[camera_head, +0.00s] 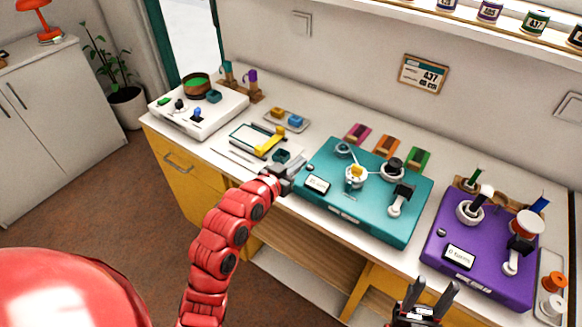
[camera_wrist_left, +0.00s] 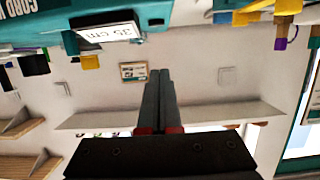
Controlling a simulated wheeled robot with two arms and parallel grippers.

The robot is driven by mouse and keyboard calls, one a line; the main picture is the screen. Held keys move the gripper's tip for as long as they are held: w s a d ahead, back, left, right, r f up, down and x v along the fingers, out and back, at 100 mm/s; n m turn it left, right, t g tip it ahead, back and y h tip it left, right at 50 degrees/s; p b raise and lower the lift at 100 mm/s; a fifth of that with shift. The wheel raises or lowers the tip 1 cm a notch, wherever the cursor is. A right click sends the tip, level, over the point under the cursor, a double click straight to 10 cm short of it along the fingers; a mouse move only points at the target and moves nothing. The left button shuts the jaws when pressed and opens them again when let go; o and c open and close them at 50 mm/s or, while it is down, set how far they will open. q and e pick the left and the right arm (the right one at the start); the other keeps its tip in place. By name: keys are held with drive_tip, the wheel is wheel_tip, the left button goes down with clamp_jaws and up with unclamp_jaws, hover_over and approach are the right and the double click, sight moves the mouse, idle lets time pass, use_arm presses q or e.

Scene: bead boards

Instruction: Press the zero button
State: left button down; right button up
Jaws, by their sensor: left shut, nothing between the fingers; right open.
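The teal board (camera_head: 330,215) stands on the counter with a small white display (camera_head: 317,185) at its front left. In the left wrist view the display (camera_wrist_left: 105,32) appears upside down and seems to read 35 cm. A small dark round button (camera_head: 310,169) sits just behind the display; no label on it is readable. My left gripper (camera_head: 290,180) is shut and empty at the board's left front corner, close to the display. Its closed fingers (camera_wrist_left: 159,100) also show in the left wrist view. My right gripper (camera_head: 436,290) is open and empty in front of the counter.
A purple board (camera_head: 470,268) with its own display stands on the right. A white board (camera_head: 205,122) stands far left. A yellow-barred device (camera_head: 262,143) and a small tray (camera_head: 287,120) lie between.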

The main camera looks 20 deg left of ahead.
sight(305, 174)
use_arm(q)
drive_tip(key=x, duration=0.3)
drive_tip(key=shift+w+d+p, duration=0.1)
drive_tip(key=shift+w+p, duration=0.1)
drive_tip(key=shift+p, duration=0.1)
drive_tip(key=f, duration=0.3)
drive_tip(key=shift+w+d+f+p, duration=0.1)
drive_tip(key=shift+w+f+p, duration=0.05)
drive_tip(key=shift+w+p, duration=0.2)
drive_tip(key=shift+f, duration=0.5)
